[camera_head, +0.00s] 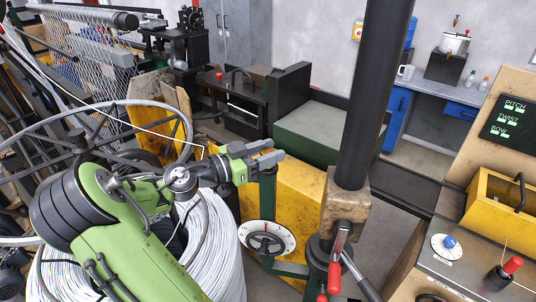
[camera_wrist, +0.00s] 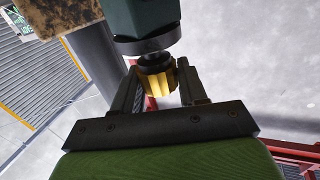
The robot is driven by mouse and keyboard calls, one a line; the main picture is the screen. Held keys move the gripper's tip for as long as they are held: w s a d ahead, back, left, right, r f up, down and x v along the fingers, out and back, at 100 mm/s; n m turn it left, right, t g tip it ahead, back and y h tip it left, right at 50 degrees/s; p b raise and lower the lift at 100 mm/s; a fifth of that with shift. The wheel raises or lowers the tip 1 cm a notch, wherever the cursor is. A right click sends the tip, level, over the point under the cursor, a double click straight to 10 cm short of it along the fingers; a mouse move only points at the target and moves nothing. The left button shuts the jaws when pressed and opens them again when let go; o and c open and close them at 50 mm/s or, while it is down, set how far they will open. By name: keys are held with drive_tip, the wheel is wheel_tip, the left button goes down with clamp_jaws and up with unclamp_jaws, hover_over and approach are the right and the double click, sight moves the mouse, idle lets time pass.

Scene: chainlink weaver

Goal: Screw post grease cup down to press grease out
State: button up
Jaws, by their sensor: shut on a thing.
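The grease cup (camera_wrist: 158,80) is a small ribbed brass-yellow cap in the wrist view. It sits against a dark collar on the end of the dark green post (camera_wrist: 140,18). My gripper (camera_wrist: 157,88) has one finger on each side of the cup and is shut on it. In the head view my gripper (camera_head: 270,157) is at the top of the dark green post (camera_head: 267,195), beside the yellow machine housing. The cup cannot be made out in the head view. No pressed-out grease can be made out.
A white dial with a handwheel (camera_head: 266,240) is below my gripper. A thick black column (camera_head: 375,95) and red-handled levers (camera_head: 335,275) stand to the right. A large wire coil (camera_head: 220,255) lies under my arm. A control console (camera_head: 470,265) is at the right.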

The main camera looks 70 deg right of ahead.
drive_tip(key=shift+m+g+y, duration=1)
drive_tip(key=shift+m+y, duration=0.1)
drive_tip(key=shift+y, duration=0.1)
drive_tip(key=o, duration=0.9)
drive_tip(key=v, duration=1.5)
drive_tip(key=shift+w+a, duration=0.25)
drive_tip(key=shift+w, duration=0.1)
drive_tip(key=shift+o, duration=0.2)
